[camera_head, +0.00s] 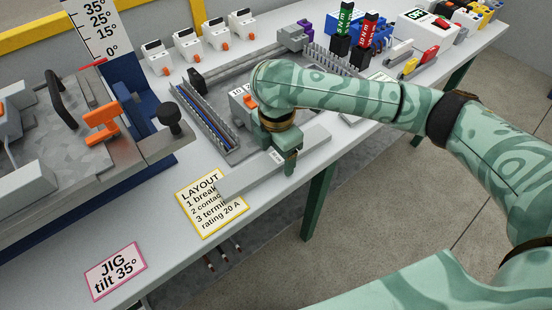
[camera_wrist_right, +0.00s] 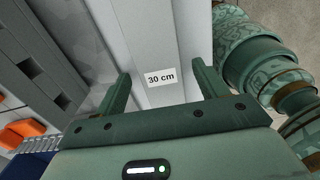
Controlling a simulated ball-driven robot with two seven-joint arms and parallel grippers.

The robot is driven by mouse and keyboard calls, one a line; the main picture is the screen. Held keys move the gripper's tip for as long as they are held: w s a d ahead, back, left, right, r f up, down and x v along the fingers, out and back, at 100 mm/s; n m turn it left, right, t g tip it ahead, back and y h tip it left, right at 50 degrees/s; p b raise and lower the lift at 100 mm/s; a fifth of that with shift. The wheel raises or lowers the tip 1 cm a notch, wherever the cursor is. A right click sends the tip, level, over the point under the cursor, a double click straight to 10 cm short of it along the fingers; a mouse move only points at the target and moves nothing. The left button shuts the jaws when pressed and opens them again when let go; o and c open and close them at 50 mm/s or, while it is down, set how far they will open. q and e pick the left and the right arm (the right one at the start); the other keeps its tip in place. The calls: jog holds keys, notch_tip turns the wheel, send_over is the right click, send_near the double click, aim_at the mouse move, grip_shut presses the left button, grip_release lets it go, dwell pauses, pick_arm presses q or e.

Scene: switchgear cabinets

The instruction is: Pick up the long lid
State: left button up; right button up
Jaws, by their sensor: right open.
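The long lid (camera_head: 245,177) is a light grey strip lying slantwise along the front edge of the bench. In the right wrist view the lid (camera_wrist_right: 180,45) runs away from me and carries a white "30 cm" label. My right gripper (camera_head: 289,165) is over the lid's middle, pointing down. In the right wrist view its two fingers (camera_wrist_right: 163,80) are apart, one on each side of the lid, with a gap visible. Contact with the lid cannot be told. My left gripper is not in view.
Slotted wiring duct (camera_head: 205,118) and a grey mounting plate lie behind the lid. A yellow-edged layout card (camera_head: 200,215) is partly under the lid's left end. A jig with orange clamp (camera_head: 101,123) stands left. The bench front left, around the tilt card (camera_head: 116,271), is clear.

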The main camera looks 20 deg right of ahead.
jog(key=shift+r, duration=0.1)
jog(key=c, duration=1.1)
